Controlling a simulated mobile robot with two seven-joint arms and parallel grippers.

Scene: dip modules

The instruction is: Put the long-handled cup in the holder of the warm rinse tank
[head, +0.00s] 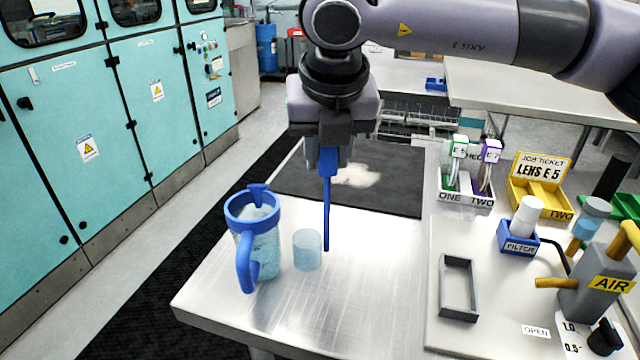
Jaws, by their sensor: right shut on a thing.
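My right gripper (329,158) points down over the table and is shut on the top of the blue handle (327,205) of the long-handled cup. The clear, pale blue cup (307,252) is at the handle's lower end, upright. I cannot tell whether its bottom touches the table. A clear jug-like tank (266,250) with a blue rim and blue side handle stands just left of the cup. A blue bracket sticks up at its rim and looks like a holder (258,190). No label shows whether this is the warm rinse tank. My left gripper is not in view.
The steel table (370,315) is clear in front of the cup. A grey frame (458,287), blue filter block (517,240), air unit (590,285), yellow job-ticket tray (540,190) and white rack (466,193) stand right. A dark mat (400,190) lies behind.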

